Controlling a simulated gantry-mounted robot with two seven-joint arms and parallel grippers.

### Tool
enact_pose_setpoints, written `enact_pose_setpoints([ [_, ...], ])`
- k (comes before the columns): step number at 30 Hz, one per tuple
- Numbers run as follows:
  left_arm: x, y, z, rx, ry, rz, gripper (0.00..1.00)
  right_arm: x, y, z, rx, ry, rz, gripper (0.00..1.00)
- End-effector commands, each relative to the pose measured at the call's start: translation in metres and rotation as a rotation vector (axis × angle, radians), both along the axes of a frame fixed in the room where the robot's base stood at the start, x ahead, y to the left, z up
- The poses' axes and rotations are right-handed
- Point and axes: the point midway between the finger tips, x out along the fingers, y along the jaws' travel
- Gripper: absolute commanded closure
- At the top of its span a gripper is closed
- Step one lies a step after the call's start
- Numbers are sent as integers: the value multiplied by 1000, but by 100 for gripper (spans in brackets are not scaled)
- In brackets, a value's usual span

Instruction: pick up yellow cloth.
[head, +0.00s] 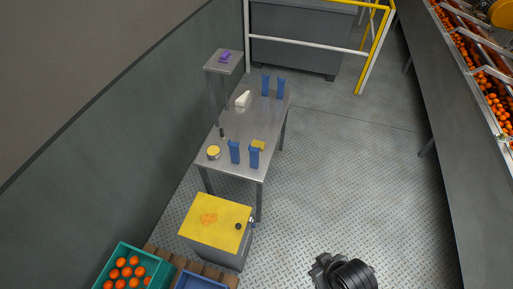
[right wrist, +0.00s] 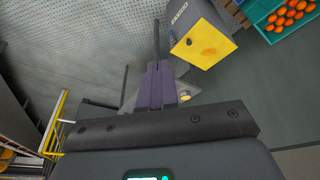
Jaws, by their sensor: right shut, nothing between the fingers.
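A small folded yellow piece (head: 258,145), which looks like the yellow cloth, lies on the metal table (head: 236,122) in the head view, close to two blue upright holders (head: 254,156). I cannot pick it out in the right wrist view. My right gripper (right wrist: 157,66) shows in the right wrist view with its fingers together and nothing between them. It is well apart from the table. A dark part of my arm shows at the bottom of the head view, without visible fingers. My left gripper is not in view.
A round yellow-topped container (head: 213,153), a white piece (head: 243,99) and two more blue holders (head: 280,89) stand on the table. A yellow-topped cabinet (head: 229,212) bears an orange patch. A green crate (head: 118,252) holds oranges. The floor right of the table is clear.

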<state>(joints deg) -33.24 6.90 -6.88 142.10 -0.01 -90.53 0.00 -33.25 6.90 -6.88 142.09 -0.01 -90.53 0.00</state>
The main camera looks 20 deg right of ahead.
Motion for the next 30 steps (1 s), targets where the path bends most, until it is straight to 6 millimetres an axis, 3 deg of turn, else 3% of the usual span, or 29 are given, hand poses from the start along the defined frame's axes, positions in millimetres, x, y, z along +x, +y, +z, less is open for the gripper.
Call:
enact_pose_setpoints([
  [11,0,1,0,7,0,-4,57,0,0,0,0,0,0,97],
  [30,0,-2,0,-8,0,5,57,0,0,0,0,0,0,1],
])
